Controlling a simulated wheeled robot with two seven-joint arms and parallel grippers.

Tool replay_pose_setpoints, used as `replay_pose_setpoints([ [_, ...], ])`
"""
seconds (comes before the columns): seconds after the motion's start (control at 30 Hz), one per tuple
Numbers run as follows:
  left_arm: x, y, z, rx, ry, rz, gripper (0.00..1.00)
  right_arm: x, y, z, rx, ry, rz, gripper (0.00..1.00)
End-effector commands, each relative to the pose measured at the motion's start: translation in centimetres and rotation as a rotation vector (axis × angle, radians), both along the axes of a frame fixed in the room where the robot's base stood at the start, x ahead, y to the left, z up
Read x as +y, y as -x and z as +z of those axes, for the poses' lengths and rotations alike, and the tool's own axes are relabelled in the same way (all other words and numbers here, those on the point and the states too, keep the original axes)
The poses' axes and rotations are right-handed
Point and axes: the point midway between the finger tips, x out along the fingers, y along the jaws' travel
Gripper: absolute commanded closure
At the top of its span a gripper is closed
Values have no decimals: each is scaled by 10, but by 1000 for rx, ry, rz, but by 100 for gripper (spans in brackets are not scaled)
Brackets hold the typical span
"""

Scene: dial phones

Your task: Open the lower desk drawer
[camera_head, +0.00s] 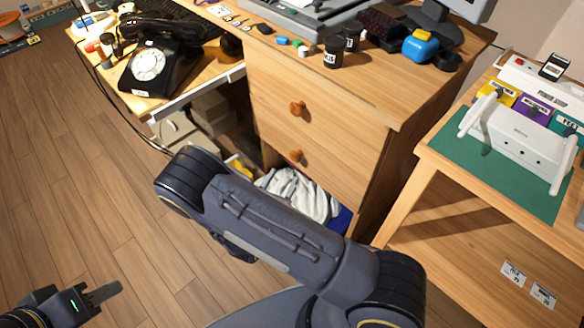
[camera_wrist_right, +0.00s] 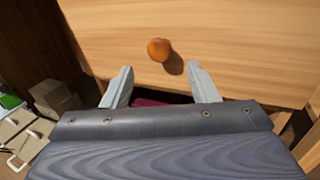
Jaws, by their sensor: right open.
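The wooden desk has a drawer front with two round orange knobs. The upper knob (camera_head: 298,108) sits above the lower knob (camera_head: 295,155), and the fronts look closed. In the right wrist view one knob (camera_wrist_right: 159,49) stands out from a wood panel, above a dark gap. My right gripper (camera_wrist_right: 160,78) is open and empty, its fingers pointing at the panel on either side below this knob, apart from it. In the head view my right forearm hides that gripper. My left gripper (camera_head: 104,294) is at the bottom left, over the floor, far from the drawers; its opening is unclear.
White cloth (camera_head: 295,192) lies in the open space beneath the drawers. A black dial phone (camera_head: 155,66) stands on the left surface. A side table with a green mat (camera_head: 470,150) and white device (camera_head: 520,135) is on the right.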

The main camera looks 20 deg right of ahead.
Motion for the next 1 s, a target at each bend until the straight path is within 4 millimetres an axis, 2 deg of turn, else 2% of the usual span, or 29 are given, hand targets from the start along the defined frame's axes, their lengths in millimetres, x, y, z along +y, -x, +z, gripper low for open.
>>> replay_pose_setpoints([
  [0.17,0,0,-5,0,0,0,64,-12,-12,-2,0,5,7,46],
  [0.5,0,0,-15,0,0,0,64,-50,-46,-2,0,4,6,46],
  [0.9,0,0,-16,0,0,0,64,-57,-52,-1,2,4,7,46],
  [1.0,0,0,-16,0,0,0,64,-57,-52,-1,2,4,7,59],
])
